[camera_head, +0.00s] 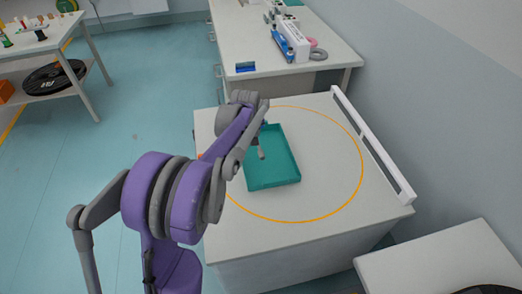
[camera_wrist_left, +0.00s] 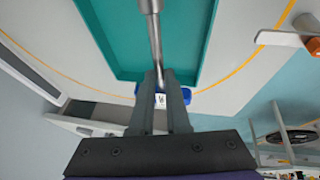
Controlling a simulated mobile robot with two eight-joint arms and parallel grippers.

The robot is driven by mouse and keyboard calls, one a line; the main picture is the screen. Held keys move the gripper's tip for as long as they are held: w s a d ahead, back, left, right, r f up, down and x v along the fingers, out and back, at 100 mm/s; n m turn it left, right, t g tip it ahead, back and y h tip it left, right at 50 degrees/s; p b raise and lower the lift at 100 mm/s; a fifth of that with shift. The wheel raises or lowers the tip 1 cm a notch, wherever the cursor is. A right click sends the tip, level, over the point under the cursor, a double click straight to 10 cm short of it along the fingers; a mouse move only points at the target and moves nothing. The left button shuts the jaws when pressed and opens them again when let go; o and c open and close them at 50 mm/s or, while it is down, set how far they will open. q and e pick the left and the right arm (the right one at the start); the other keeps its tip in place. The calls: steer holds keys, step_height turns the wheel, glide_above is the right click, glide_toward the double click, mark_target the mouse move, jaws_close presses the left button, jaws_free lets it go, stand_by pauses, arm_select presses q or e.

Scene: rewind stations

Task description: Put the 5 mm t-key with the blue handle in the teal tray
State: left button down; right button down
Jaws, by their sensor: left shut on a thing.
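The teal tray (camera_head: 285,178) lies on the white table inside an orange ring; it also shows in the left wrist view (camera_wrist_left: 103,30). My left gripper (camera_wrist_left: 160,78) is shut on the t-key with the blue handle (camera_wrist_left: 187,95). The blue handle shows on both sides of the fingers. The key's metal shaft (camera_wrist_left: 156,45) points away from the fingers. In the head view my left gripper is over the tray, partly hidden by my arm, and the key's grey end (camera_head: 261,154) shows against the tray floor. I cannot tell if it touches. My right gripper is not in view.
The white table (camera_head: 225,240) has a raised white rail (camera_head: 372,145) on its right side. A bench (camera_head: 238,30) behind holds a small blue item (camera_head: 245,67), a white box (camera_head: 294,40) and rings. Free table surface lies right of the tray.

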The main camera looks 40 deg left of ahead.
mark_target(256, 151)
arm_select(q)
step_height(256, 151, down, 8)
steer(key=shift+f+b, duration=0.1)
steer(key=shift+b, duration=0.25)
steer(key=shift+d, duration=0.1)
steer(key=c, duration=1.3)
jaws_free()
steer(key=shift+f, duration=0.15)
steer(key=o, duration=0.4)
